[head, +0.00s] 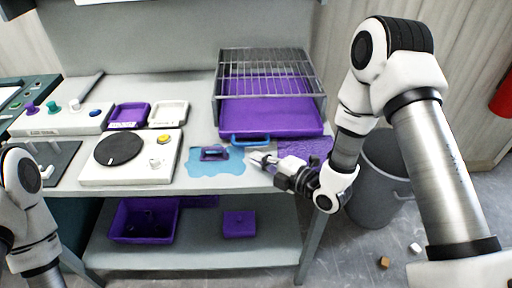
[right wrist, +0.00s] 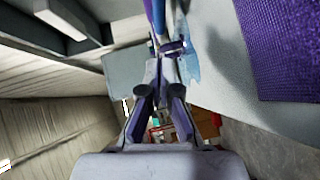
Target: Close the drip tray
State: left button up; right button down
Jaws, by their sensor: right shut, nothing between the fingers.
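The purple drip tray (head: 285,123) sits under a wire rack (head: 265,72) at the back right of the bench. Its front part sticks out past the rack toward me, with a blue handle (head: 250,141) at its front edge. My right gripper (head: 256,158) is shut and empty, just in front of the handle, pointing left. In the right wrist view, its closed fingertips (right wrist: 168,58) lie close to a blue bar at the top; I cannot tell if they touch. My left arm shows at the lower left, but its gripper is out of view.
A white unit with a black disc (head: 120,150) stands left. A grey bin (head: 378,190) stands beside the bench.

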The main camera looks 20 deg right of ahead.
aim_at(246, 145)
jog(key=w, duration=0.2)
jog(key=w+p, duration=0.1)
jog(key=w, duration=0.1)
jog(key=shift+d+f, duration=0.15)
jog(key=shift+f, duration=0.25)
jog(key=shift+w+d+f, duration=0.15)
jog(key=shift+w+d, duration=0.05)
jog(key=shift+w, duration=0.2)
pick_arm(q)
jog(key=shift+r, duration=0.7)
pick_arm(e)
jog(key=shift+a, duration=0.15)
